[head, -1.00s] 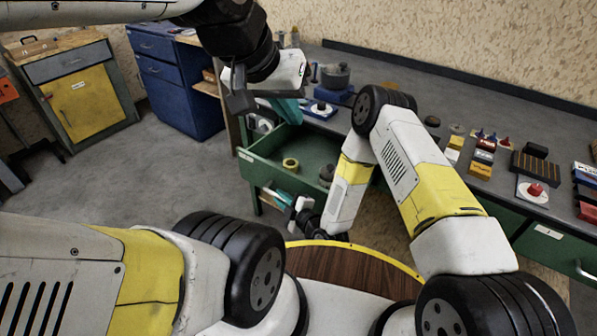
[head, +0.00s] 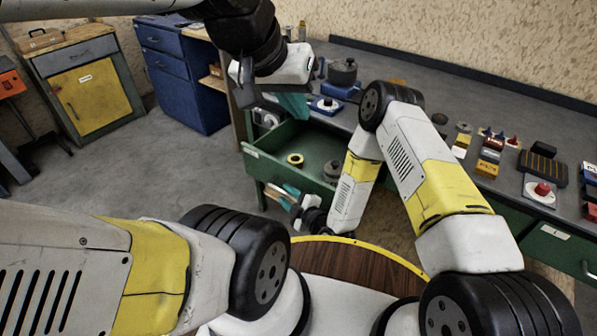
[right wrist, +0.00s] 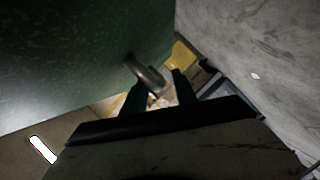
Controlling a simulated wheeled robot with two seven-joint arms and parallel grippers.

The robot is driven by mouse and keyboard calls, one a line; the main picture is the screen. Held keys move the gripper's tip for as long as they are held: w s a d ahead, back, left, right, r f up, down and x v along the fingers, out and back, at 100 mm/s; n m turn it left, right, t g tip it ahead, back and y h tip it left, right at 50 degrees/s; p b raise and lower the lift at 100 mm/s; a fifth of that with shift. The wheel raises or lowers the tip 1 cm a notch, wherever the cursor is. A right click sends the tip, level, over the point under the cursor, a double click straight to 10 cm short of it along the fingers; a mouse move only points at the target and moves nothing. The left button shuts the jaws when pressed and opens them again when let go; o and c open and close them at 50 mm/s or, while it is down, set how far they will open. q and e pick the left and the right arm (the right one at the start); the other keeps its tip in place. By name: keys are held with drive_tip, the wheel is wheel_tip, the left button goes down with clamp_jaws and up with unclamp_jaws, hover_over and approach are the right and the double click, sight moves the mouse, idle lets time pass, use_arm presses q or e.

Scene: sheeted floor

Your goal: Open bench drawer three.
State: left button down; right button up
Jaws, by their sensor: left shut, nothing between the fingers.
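An open green bench drawer (head: 266,166) stands pulled out from the bench in the head view; its number is not readable. A curved grey metal handle (right wrist: 148,75) on a green face shows in the right wrist view. My right gripper (head: 283,196) is low beside the drawer's front. In the right wrist view its dark fingers (right wrist: 158,92) are apart, with the handle's end at the gap; I cannot tell if they touch. My left gripper (head: 292,105), with teal fingers, is shut and empty above the drawer's back edge.
The drawer holds a yellow ring (head: 295,159) and a grey object (head: 333,170). Another green drawer front (head: 555,245) is shut at the right. The grey bench top (head: 450,100) carries a pot, small boxes and a red button. Open floor (head: 150,190) lies left.

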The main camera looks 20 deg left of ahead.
drive_tip(key=v, duration=0.6)
drive_tip(key=shift+s+d+r, duration=0.1)
drive_tip(key=shift+s+d, duration=0.1)
drive_tip(key=shift+d, duration=0.05)
